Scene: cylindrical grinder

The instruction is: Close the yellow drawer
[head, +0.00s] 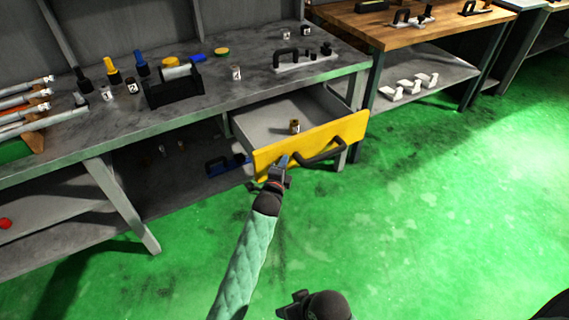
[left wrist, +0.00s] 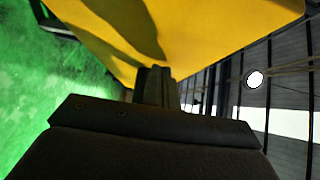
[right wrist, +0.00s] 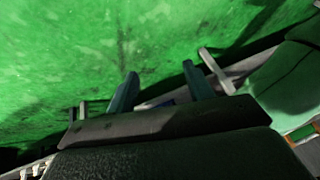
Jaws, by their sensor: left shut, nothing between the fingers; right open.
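The yellow drawer front (head: 330,138) belongs to a drawer under the grey workbench, and the drawer stands pulled out with its grey inside (head: 275,115) showing. A dark handle (head: 320,152) is on its front. A small brown and yellow cylinder (head: 295,126) is in the drawer. My left gripper (head: 283,163) is shut and empty at the left part of the yellow front; in the left wrist view the shut fingertips (left wrist: 154,75) are at the yellow panel, and I cannot tell if they touch. My right gripper (right wrist: 160,85) is open and empty above the green floor, away from the drawer.
The grey workbench (head: 225,100) carries a black tool holder (head: 173,88), several bottles and a handled plate (head: 303,60). Its slanted leg (head: 122,205) stands left of my left arm. A wooden table (head: 400,25) is at the back right. The green floor (head: 430,220) on the right is clear.

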